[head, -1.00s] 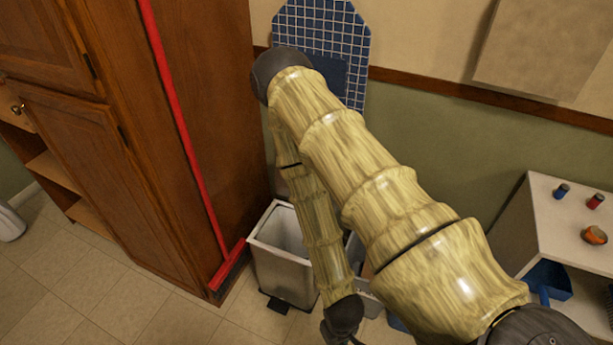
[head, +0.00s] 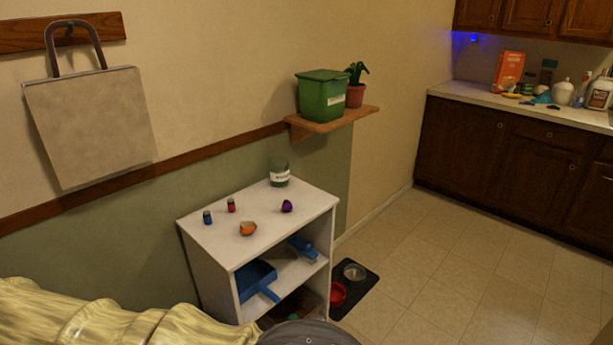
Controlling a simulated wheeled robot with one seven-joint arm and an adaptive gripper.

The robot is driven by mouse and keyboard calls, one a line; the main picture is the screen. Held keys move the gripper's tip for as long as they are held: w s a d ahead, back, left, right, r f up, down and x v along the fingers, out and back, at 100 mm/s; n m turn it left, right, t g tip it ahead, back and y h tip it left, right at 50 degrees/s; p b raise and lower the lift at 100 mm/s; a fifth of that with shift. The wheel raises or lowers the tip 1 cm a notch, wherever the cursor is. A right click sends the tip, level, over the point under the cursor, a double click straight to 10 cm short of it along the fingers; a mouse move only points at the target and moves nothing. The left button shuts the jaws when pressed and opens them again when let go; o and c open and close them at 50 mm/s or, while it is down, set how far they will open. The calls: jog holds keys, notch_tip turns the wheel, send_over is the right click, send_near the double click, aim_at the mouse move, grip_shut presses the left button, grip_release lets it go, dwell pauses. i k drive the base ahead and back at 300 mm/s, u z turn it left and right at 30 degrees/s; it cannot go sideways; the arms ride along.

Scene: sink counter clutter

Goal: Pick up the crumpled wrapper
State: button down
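I cannot make out for certain which thing is the crumpled wrapper. A small orange rounded item (head: 248,228) and a small purple item (head: 287,206) lie on top of the white shelf unit, but neither is clear enough to name. Small teal and white items (head: 543,97) lie among the clutter on the far counter, also too small to tell. My gripper is outside the picture; only part of my wood-patterned arm shows at the bottom left.
The white shelf unit (head: 208,268) also holds a jar (head: 279,174), two small bottles and a blue dustpan (head: 256,280). A black mat (head: 358,292) with bowls lies beside it. Tiled floor (head: 440,270) is open toward the dark cabinets under the counter (head: 480,98).

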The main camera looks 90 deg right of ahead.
aim_at(286, 205)
jog(key=z, duration=2.05)
jog(key=k, duration=0.65)
jog(key=u, duration=0.6)
jog(key=i, duration=1.3)
jog(key=z, duration=0.85)
